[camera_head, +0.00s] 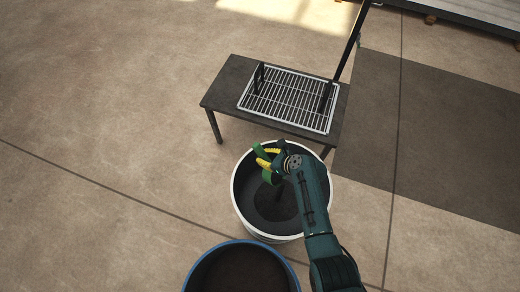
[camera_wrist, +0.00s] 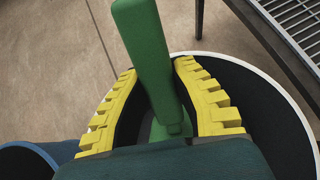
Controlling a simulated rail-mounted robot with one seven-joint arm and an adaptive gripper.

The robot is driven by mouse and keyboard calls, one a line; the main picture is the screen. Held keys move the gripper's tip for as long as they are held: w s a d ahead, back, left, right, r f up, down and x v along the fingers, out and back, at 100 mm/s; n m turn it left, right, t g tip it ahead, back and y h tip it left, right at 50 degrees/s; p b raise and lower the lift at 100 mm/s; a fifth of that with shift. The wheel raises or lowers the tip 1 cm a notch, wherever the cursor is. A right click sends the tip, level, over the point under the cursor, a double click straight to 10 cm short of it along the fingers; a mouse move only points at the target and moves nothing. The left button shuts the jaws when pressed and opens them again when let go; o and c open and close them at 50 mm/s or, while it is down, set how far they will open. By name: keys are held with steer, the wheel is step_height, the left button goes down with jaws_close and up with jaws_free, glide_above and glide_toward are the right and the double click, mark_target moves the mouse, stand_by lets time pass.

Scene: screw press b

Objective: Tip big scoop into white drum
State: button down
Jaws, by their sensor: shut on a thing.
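My gripper (camera_head: 267,160), with yellow ridged finger pads, is over the white drum (camera_head: 268,236) in the head view. It is shut on the green handle of the big scoop (camera_wrist: 146,45), which stands between the pads in the wrist view. The scoop's bowl is mostly hidden behind my gripper and wrist, so I cannot tell its tilt or what it holds. The white drum is open, with a dark inside and a darker round patch low in it. Its pale rim also shows in the wrist view.
A blue-rimmed drum (camera_head: 238,242) with dark brown contents stands at the front left of the white drum. A dark table (camera_head: 228,88) with a white-framed grate (camera_head: 290,98) and dark uprights stands just behind. Open concrete floor lies to the left.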

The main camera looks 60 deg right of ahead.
steer(key=shift+s+r+t+b, duration=0.25)
steer(key=shift+s+t+b, duration=0.3)
steer(key=shift+s+t, duration=0.2)
steer(key=shift+s+r+t+b, duration=0.2)
steer(key=shift+s+t+b, duration=0.4)
steer(key=shift+s, duration=0.25)
steer(key=s+t+b, duration=0.1)
steer(key=s+b, duration=0.1)
steer(key=s+t+b, duration=0.1)
steer(key=shift+s+a+r+t+b, duration=0.1)
steer(key=shift+s+r+t+b, duration=0.15)
steer(key=shift+t+b, duration=0.1)
steer(key=shift+s+r+t+b, duration=0.25)
steer(key=shift+s+t+b, duration=0.1)
steer(key=shift+s+t, duration=0.1)
